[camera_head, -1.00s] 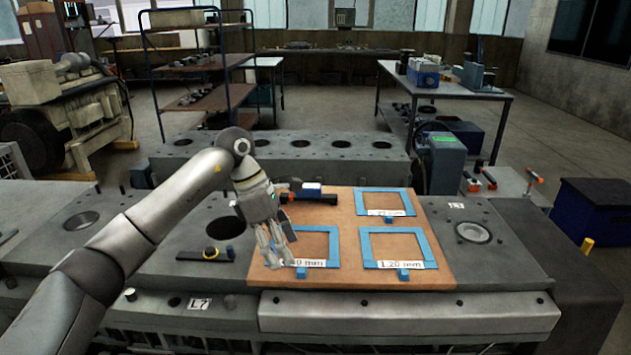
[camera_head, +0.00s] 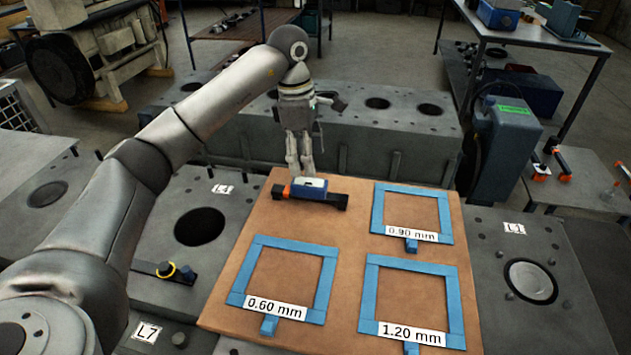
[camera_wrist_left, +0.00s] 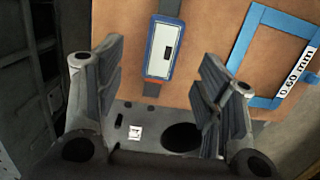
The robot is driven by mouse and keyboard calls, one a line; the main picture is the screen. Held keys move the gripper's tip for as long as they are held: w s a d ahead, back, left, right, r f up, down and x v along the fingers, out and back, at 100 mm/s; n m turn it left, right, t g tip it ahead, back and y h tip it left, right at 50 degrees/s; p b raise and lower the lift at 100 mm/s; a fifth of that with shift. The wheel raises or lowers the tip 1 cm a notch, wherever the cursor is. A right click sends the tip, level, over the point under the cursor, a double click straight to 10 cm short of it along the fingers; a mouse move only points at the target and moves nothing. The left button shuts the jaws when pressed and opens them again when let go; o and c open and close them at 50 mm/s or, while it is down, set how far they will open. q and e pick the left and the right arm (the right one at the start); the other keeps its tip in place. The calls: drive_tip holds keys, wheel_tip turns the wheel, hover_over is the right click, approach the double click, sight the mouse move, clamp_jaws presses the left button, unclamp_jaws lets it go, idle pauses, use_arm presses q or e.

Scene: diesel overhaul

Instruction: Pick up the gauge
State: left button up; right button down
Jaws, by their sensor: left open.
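The gauge (camera_head: 309,188) is a blue and white box with a small display on a black bar, with an orange part at its left end. It lies on the far part of the brown board (camera_head: 350,265). In the left wrist view the gauge (camera_wrist_left: 164,48) shows between and beyond the fingers, its bar running up the picture. My left gripper (camera_head: 301,170) is open and empty, pointing down at the gauge's far side in the head view. Its two dark ribbed fingers stand wide apart in the left wrist view (camera_wrist_left: 160,62). I cannot tell whether they touch the gauge.
Blue frames labelled 0.60 mm (camera_head: 275,308), 0.90 mm (camera_head: 411,236) and 1.20 mm (camera_head: 411,333) lie on the board, with bare insides.

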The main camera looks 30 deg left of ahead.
sight(308, 182)
use_arm(q)
drive_tip(key=shift+s+d+f, duration=0.1)
drive_tip(key=shift+s+f, duration=0.05)
drive_tip(key=shift+f, duration=0.45)
drive_tip(key=shift+s+d+f, duration=0.1)
drive_tip(key=shift+f, duration=0.45)
drive_tip(key=shift+f+p, duration=0.3)
drive_tip(key=shift+f, duration=0.05)
drive_tip(key=shift+w+f+p, duration=0.15)
drive_tip(key=shift+f+p, duration=0.25)
drive_tip(key=shift+f, duration=0.2)
wheel_tip(308, 182, down, 3)
drive_tip(key=shift+f+p, duration=0.15)
drive_tip(key=shift+p, duration=0.65)
drive_tip(key=shift+d+f, duration=0.1)
drive_tip(key=shift+f, duration=0.45)
use_arm(e)
drive_tip(key=r, duration=0.3)
drive_tip(key=shift+w+a+r, duration=0.1)
drive_tip(key=shift+a+r, duration=0.05)
drive_tip(key=shift+a, duration=0.1)
use_arm(q)
drive_tip(key=c, duration=1.1)
use_arm(e)
drive_tip(key=shift+d, duration=0.1)
